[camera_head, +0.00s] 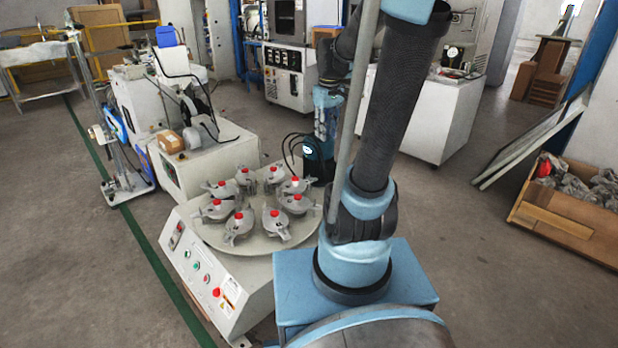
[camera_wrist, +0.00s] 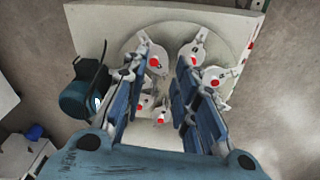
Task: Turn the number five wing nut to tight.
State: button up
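Several grey wing nuts with red centres stand in a ring on a round plate (camera_head: 258,244) on top of a white machine. Clear ones in the head view are a front wing nut (camera_head: 239,224) and a right-hand one (camera_head: 297,203). I cannot read their numbers, so I cannot tell which is number five. My gripper (camera_head: 326,112) is above the far right side of the plate. In the wrist view my gripper (camera_wrist: 160,75) points down with its blue fingers wide apart. Wing nuts show between and beyond the fingers, partly hidden by them. Nothing is held.
A dark teal motor (camera_wrist: 85,98) with cables stands beside the plate, close to my gripper; it also shows in the head view (camera_head: 318,160). The machine's sloping front panel (camera_head: 203,272) has coloured buttons. A wooden crate (camera_head: 568,215) stands at the right. Floor between is clear.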

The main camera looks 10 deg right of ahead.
jog(key=w+f+n, duration=0.2)
jog(key=w, duration=1)
jog(key=n+g, duration=0.1)
jog(key=n, duration=0.6)
send_over(309, 178)
notch_tip(309, 178, down, 22)
notch_tip(309, 178, down, 16)
jog(key=shift+w+d+f, duration=0.1)
jog(key=shift+d+f, duration=0.05)
jog(key=shift+f, duration=0.1)
grip_shut()
jog(key=shift+m, duration=0.3)
